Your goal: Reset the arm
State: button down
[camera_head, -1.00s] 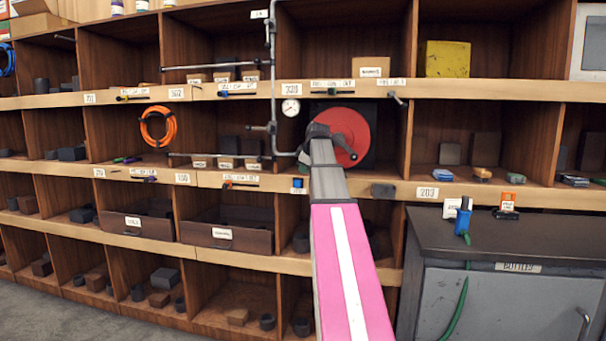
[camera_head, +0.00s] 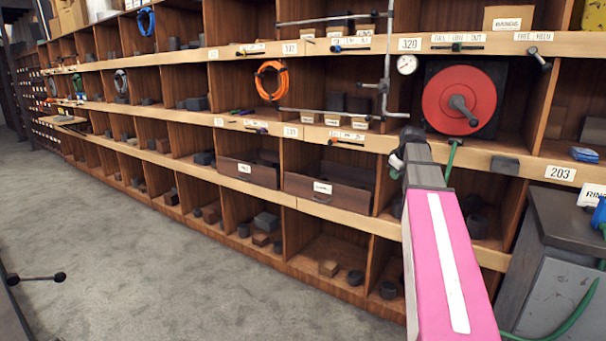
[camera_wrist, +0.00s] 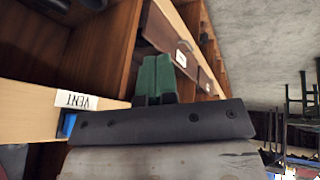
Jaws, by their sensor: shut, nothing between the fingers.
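My arm, pink with a white stripe, reaches from the bottom right of the head view toward the wooden shelving (camera_head: 300,210). Its far end is in front of the shelf edge, left of and below the red disc (camera_head: 459,98). My gripper shows in the wrist view as two green fingers (camera_wrist: 157,77) side by side, shut with nothing between them. In the head view the fingers are hidden behind the arm's end. In the wrist view the fingers overlap the shelf front. I cannot tell how far apart they are.
A round gauge (camera_head: 407,65) and a thin grey pipe stand left of the disc. A grey cabinet (camera_head: 560,250) stands at the right. A VENT label (camera_wrist: 76,100) and blue block (camera_wrist: 68,124) show in the wrist view.

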jog(key=s+a+f+m+g, duration=0.2)
jog(key=s+a+f, duration=0.3)
jog(key=s+f, duration=0.3)
jog(key=s+a+f+m+g, duration=0.1)
jog(key=s+a+f+m, duration=0.2)
jog(key=f, duration=1.3)
jog(key=s+a+f+m+g, duration=0.2)
jog(key=s+a+f, duration=0.6)
jog(key=s+f, duration=0.4)
jog(key=shift+s+a+f+g+h, duration=0.15)
jog(key=shift+s+a+g+h, duration=0.2)
jog(key=shift+s, duration=0.45)
